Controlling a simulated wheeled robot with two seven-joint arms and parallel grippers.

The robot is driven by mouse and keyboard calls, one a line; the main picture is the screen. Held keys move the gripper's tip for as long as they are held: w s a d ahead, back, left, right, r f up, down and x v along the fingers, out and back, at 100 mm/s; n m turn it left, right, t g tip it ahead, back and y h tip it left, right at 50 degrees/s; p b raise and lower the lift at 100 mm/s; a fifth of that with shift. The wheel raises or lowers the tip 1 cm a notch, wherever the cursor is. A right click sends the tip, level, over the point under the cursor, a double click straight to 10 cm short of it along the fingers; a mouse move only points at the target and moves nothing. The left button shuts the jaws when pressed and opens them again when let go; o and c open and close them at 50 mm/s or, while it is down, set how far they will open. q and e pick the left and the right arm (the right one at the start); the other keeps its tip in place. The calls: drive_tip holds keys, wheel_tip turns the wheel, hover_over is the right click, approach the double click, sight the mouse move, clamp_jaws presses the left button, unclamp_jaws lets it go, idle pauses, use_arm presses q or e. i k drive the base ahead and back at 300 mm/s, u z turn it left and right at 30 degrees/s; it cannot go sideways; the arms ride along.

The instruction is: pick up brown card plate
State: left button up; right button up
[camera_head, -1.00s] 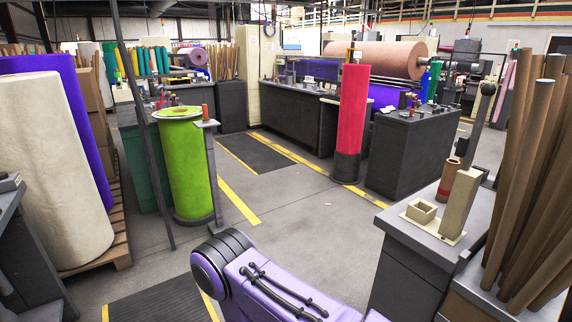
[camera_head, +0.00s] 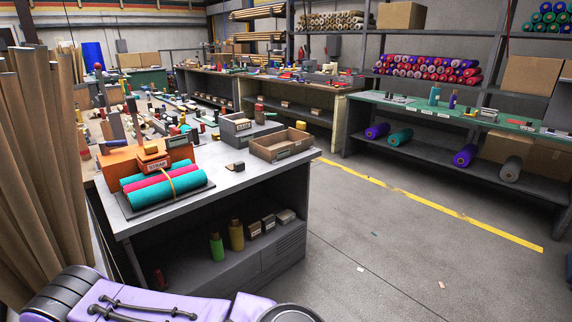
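I cannot clearly pick out a brown card plate in the head view. A shallow open brown tray (camera_head: 268,153) lies on the right part of the grey workbench (camera_head: 225,178). To its left, a dark plate (camera_head: 160,204) carries a strapped bundle of teal and red rolls (camera_head: 163,187). An orange-brown block (camera_head: 120,160) with a labelled front stands behind the bundle. Only a purple link of my arm shows at the bottom edge. Neither gripper is in view.
Tall brown tubes (camera_head: 40,170) crowd the left. Green and yellow bottles (camera_head: 237,236) stand on the bench's lower shelf. A green-topped bench (camera_head: 470,122) with rolls beneath stands at the right. The grey floor (camera_head: 400,250) between is mostly clear, crossed by a yellow line.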

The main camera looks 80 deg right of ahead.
sight(238, 166)
drive_tip(key=z, duration=2.55)
drive_tip(key=i, duration=1.25)
